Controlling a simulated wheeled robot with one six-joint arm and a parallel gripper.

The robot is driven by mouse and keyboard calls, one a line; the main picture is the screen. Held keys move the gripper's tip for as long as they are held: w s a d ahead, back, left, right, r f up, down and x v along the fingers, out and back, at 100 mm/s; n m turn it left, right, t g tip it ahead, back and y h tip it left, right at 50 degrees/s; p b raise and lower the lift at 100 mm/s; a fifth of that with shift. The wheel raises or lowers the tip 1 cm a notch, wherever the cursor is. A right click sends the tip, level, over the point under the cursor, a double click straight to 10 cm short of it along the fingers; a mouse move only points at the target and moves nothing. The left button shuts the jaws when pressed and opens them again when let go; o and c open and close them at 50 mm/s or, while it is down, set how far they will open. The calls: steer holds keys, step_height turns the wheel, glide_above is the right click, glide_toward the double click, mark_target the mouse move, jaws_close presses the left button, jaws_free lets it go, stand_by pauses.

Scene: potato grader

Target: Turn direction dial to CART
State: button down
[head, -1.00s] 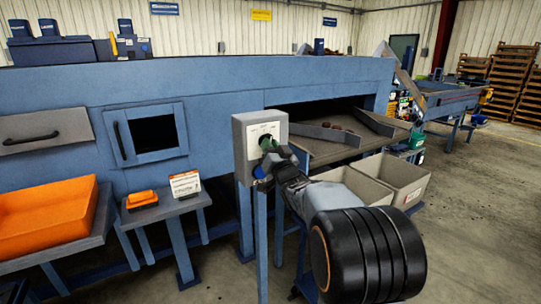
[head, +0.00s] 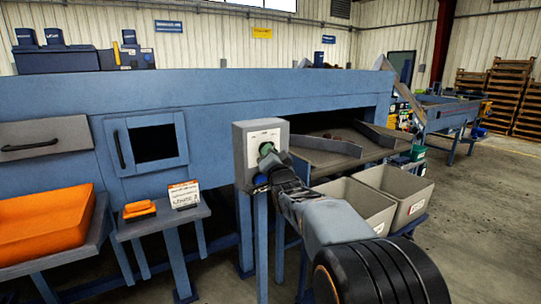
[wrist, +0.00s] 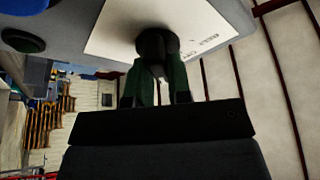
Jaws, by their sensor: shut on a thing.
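The control box (head: 241,146) is grey with a white label plate (head: 264,137) and stands on a blue post beside the grader. The direction dial (wrist: 158,42) is a dark round knob on that plate in the wrist view. My gripper (head: 268,153) is at the front of the box, and its green fingers (wrist: 160,80) are shut on the dial. The fingers hide much of the dial in the head view, and I cannot read its setting. Some lettering shows on the plate beside the dial, upside down and too small to read surely. A dark green button (wrist: 22,40) sits on the same face.
The blue grader (head: 230,95) runs behind the box. Two grey bins (head: 398,183) stand to the right under the chute. A side table (head: 160,222) with an orange item and a card, and an orange tray (head: 45,225), are on the left. Open floor lies at right.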

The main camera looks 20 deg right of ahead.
steer(key=shift+f, duration=0.1)
steer(key=c, duration=1.1)
jaws_free()
steer(key=shift+o, duration=0.2)
steer(key=shift+s, duration=0.1)
steer(key=b+v, duration=0.2)
steer(key=v, duration=1.1)
steer(key=shift+s+b, duration=0.3)
steer(key=s+f+n+g+p, duration=0.1)
steer(key=s+f+n+g, duration=0.1)
steer(key=f+g, duration=0.4)
steer(key=s+f+n+g+p, duration=0.1)
steer(key=s+f+n+g, duration=0.2)
steer(key=f, duration=0.4)
steer(key=s+a+r+n+g+y+p, duration=0.1)
steer(key=s+a+n+g+y+p, duration=0.2)
steer(key=s+a+n+g+p, duration=0.2)
steer(key=s+a+g+p, duration=0.3)
steer(key=s+a, duration=0.2)
steer(key=s, duration=0.1)
steer(key=shift+s+a+r+n+g+p, duration=0.2)
steer(key=shift+n+g+p, duration=0.1)
steer(key=shift+p, duration=0.05)
